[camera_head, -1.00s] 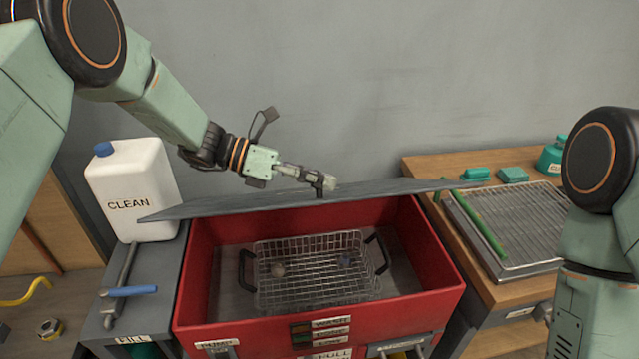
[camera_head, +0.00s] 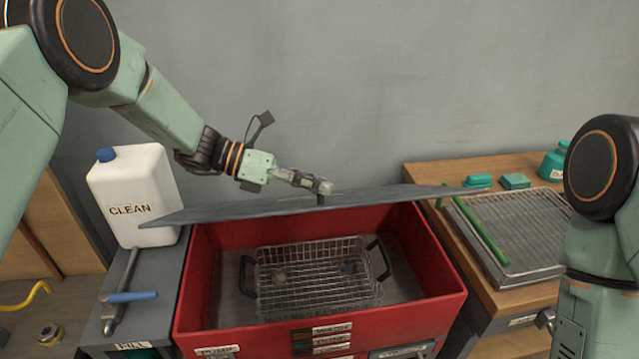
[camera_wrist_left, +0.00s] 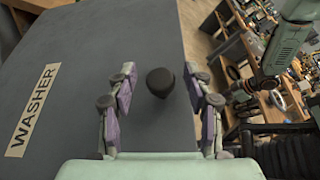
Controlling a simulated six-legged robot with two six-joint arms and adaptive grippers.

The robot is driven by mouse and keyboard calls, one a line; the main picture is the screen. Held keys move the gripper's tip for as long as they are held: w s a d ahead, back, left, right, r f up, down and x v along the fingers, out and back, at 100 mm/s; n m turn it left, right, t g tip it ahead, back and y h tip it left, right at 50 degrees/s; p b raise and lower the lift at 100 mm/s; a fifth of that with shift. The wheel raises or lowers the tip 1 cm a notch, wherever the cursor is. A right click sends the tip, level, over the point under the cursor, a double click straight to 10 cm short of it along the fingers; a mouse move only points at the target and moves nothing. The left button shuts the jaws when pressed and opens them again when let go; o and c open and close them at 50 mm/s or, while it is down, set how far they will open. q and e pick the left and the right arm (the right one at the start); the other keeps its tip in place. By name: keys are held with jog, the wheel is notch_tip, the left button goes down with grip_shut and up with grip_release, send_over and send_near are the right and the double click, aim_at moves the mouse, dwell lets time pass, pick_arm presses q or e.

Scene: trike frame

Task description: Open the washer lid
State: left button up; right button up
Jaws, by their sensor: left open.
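The washer is a red tub (camera_head: 320,311) with its grey lid (camera_head: 235,208) tilted up along the back edge, so the inside shows. A wire basket (camera_head: 318,285) with two dark handles and small parts sits inside. My left gripper (camera_head: 322,187) is at the upper face of the lid near its middle. In the left wrist view, the open fingers (camera_wrist_left: 162,88) stand on both sides of a dark round knob (camera_wrist_left: 160,82) on the lid, with gaps showing. The lid (camera_wrist_left: 90,65) there carries a WASHER label. My right gripper is out of view; only my right arm shows.
A white CLEAN jug (camera_head: 135,195) stands left of the washer, near a blue-handled tool (camera_head: 130,297). A wooden bench (camera_head: 430,172) at right holds a wire rack tray (camera_head: 515,225), a green rod and green items. A grey wall is behind.

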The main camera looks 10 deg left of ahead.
pick_arm(q)
jog(key=v, duration=1)
jog(key=shift+a, duration=0.5)
jog(key=shift+c, duration=0.3)
